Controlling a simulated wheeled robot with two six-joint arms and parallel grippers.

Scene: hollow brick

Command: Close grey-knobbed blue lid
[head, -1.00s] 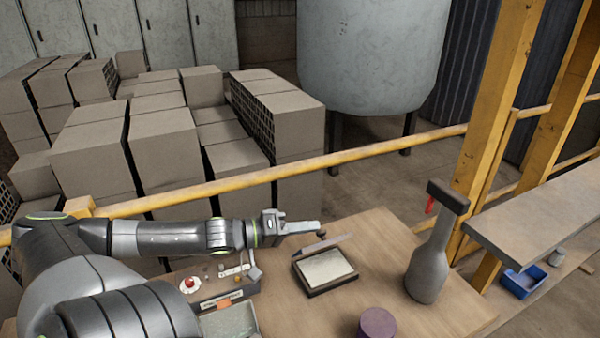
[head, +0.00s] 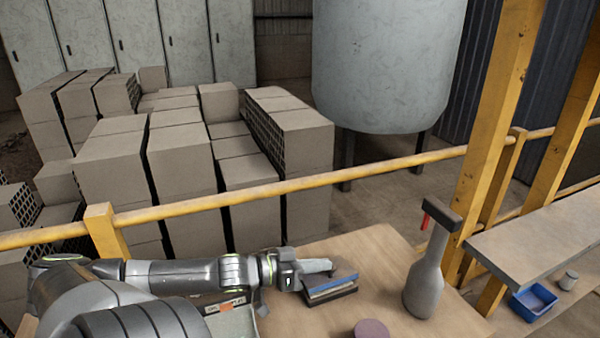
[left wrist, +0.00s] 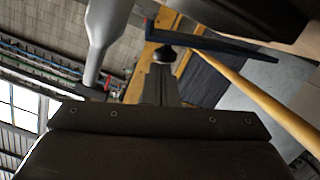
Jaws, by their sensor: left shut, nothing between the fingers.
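The blue lid (head: 331,283) lies low over its dark box (head: 332,296) on the wooden table, slightly tilted, in the head view. In the left wrist view the blue lid (left wrist: 225,44) shows nearly edge-on. A dark greyish knob (left wrist: 165,54) is at the tips of my left gripper (left wrist: 161,68). My left gripper (head: 322,266) is shut and empty, just above the lid's far side. In the head view the knob is hidden by the gripper. I cannot tell whether the fingers touch the lid. My right gripper is not in view.
A grey bottle-shaped object (head: 426,278) stands to the right of the box. A purple round object (head: 371,329) is at the front edge of view. A yellow rail (head: 250,194) runs behind the table. The table between box and bottle is clear.

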